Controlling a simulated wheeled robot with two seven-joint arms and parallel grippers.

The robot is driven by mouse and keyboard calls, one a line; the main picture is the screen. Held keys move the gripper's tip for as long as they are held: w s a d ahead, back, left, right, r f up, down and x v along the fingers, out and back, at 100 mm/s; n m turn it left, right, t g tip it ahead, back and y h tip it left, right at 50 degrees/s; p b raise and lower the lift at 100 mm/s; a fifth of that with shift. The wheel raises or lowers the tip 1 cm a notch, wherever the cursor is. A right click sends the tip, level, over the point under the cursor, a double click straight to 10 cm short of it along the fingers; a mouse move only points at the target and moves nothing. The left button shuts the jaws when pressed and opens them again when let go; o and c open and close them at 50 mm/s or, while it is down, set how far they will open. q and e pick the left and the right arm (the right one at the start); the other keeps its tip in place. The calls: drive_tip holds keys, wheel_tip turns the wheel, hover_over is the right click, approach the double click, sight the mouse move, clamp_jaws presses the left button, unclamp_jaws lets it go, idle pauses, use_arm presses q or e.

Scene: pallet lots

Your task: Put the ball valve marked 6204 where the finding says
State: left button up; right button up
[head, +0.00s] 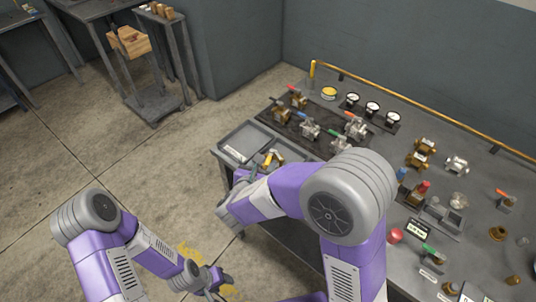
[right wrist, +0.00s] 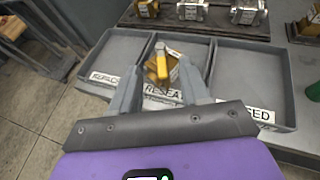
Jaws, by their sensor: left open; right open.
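A brass ball valve with a yellow handle (right wrist: 163,66) lies in the middle compartment of a grey three-part tray (right wrist: 278,72); it also shows in the head view (head: 271,159). I cannot read a number on it. The tray's labels read REPLACE (right wrist: 103,78) on the left, RESEA… (right wrist: 165,97) in the middle, partly hidden by a finger, and one ending in ED (right wrist: 262,115) on the right. My right gripper (right wrist: 162,88) is open, its fingers apart at the near side of the middle compartment, with the valve just beyond. My left gripper (head: 212,284) is open and empty, low over the floor.
Several valves stand on a dark rack (head: 300,124) behind the tray. Gauges (head: 372,108), more valves, fittings and small bins crowd the bench to the right. A yellow pipe (head: 430,107) runs along its back edge. The floor (head: 140,190) at left is mostly clear.

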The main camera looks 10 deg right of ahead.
drive_tip(key=s+a+f+m+g+y, duration=0.1)
drive_tip(key=s+f+m+g+y, duration=0.7)
drive_tip(key=s+f+m+g, duration=1.05)
wheel_tip(320, 180, down, 12)
drive_tip(key=s+d+m+t+y, duration=0.1)
drive_tip(key=m+t, duration=0.6)
drive_tip(key=m, duration=0.7)
drive_tip(key=shift+s+d+f+y, duration=0.25)
drive_tip(key=shift+s+d+y, duration=0.15)
drive_tip(key=shift+s+y, duration=0.5)
drive_tip(key=shift+m, duration=0.25)
